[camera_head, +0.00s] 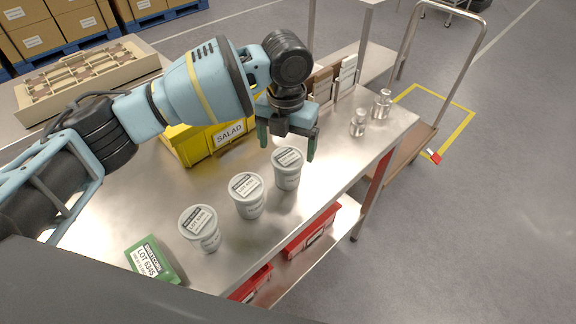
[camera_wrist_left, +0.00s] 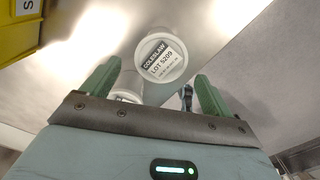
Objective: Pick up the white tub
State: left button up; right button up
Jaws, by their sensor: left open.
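Three white tubs with printed lids stand upright in a row on the metal table: a near one (camera_head: 203,230), a middle one (camera_head: 249,196) and a far one (camera_head: 287,170). My left gripper (camera_head: 287,148) is open and empty, pointing down just over and behind the far tub. In the left wrist view, a tub with a coleslaw label (camera_wrist_left: 160,58) shows between and beyond the open green fingers of the left gripper (camera_wrist_left: 155,77). A second tub (camera_wrist_left: 127,88) is partly hidden behind the gripper body. My right gripper is out of view.
A yellow salad bin (camera_head: 205,145) stands behind the tubs. A green labelled package (camera_head: 152,260) lies at the near left. Two metal weights (camera_head: 358,122) (camera_head: 381,103) stand at the right. Red bins (camera_head: 312,232) sit on the shelf below. The table right of the far tub is clear.

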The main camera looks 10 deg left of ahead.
aim_at(288, 157)
pick_arm(q)
jog(key=shift+w+f, duration=0.25)
jog(key=shift+f, duration=3.25)
jog(key=shift+c, duration=0.4)
jog(key=shift+r, duration=0.1)
jog(key=c, duration=1)
